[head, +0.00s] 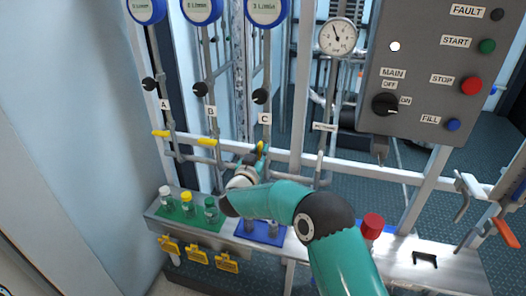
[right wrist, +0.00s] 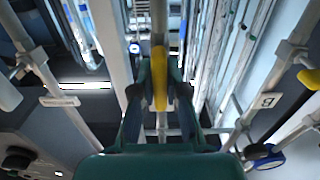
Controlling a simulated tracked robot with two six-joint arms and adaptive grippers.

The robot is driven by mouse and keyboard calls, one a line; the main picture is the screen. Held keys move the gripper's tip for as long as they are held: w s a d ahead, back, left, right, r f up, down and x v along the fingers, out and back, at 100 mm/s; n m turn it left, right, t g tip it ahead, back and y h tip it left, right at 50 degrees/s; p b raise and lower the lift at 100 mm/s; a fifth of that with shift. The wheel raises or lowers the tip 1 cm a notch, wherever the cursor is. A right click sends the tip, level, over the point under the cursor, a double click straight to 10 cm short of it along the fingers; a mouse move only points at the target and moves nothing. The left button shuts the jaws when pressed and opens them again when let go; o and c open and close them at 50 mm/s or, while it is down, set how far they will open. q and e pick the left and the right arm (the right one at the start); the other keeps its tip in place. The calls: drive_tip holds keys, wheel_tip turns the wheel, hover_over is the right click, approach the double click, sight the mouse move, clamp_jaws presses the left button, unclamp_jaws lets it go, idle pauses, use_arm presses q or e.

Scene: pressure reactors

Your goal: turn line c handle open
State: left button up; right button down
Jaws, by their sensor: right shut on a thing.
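The yellow line C handle (head: 260,147) is on the pipe below the C label (head: 264,118). It stands close to upright, in line with its pipe. My right gripper (head: 262,153) is at this handle, with my wrist and forearm hiding part of the valve from the head view. In the right wrist view the yellow handle (right wrist: 159,80) lies between the two fingers of my right gripper (right wrist: 159,100), which are shut on it. My left gripper does not show.
The yellow line A handle (head: 160,133) and line B handle (head: 207,142) lie nearly level across their pipes. Black knobs and blue flow displays (head: 267,10) are above. A grey control panel (head: 430,75) stands at right. Capped bottles (head: 187,204) stand on the bench below.

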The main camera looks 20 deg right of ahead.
drive_tip(key=shift+f, duration=0.5)
drive_tip(key=c, duration=1.2)
unclamp_jaws()
drive_tip(key=shift+r, duration=0.3)
drive_tip(key=v, duration=1.2)
